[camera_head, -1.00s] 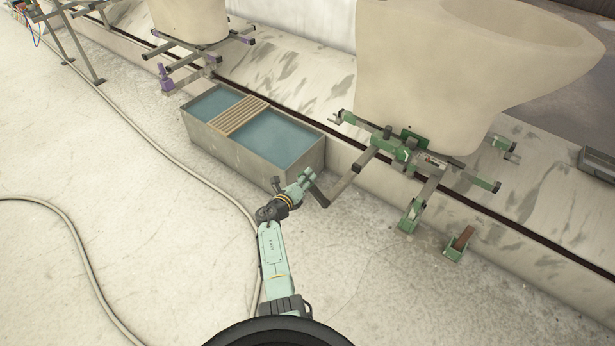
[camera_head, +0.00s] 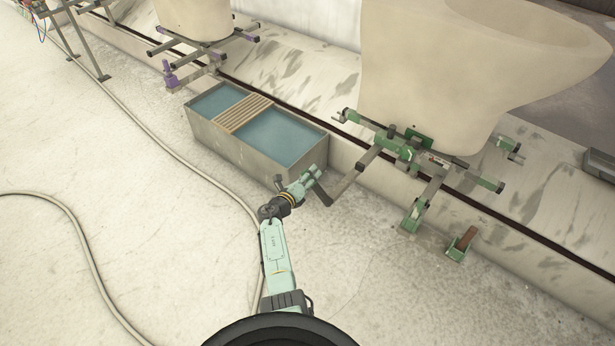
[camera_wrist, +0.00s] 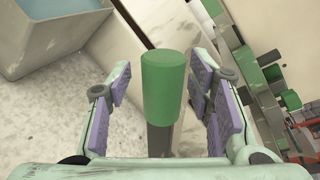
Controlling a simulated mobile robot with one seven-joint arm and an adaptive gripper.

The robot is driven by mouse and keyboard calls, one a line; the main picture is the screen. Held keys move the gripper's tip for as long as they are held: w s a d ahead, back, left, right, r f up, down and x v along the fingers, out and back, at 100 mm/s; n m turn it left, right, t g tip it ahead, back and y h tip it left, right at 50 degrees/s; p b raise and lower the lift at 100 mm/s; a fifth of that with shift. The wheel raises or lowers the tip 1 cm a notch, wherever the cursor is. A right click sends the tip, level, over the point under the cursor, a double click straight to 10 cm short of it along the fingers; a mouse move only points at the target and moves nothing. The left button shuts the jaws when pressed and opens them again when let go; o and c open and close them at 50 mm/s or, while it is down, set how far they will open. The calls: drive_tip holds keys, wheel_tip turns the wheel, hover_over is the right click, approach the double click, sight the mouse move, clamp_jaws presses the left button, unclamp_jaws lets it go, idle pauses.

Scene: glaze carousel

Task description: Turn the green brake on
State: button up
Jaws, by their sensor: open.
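The green carriage (camera_head: 405,150) stands on the rail under the large pale vessel, right of centre in the head view. A grey bar (camera_head: 350,180) reaches from it toward my gripper (camera_head: 313,176). In the wrist view a green cylindrical handle (camera_wrist: 164,88) on a grey stem stands between the two purple-padded fingers of my gripper. The fingers are open, with a gap on both sides of the handle. A small green bracket with a brown piece (camera_head: 464,241) sits lower right in the head view. I cannot tell which part is the brake or its setting.
A grey tub of blue water (camera_head: 222,139) with wooden slats stands just left of my gripper. The pale vessel (camera_head: 440,70) overhangs the carriage. A purple carriage (camera_head: 195,55) is farther left. A hose (camera_head: 170,170) lies on the open floor at left.

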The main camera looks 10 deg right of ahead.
drive_tip(key=v, duration=1.2)
idle(0.4)
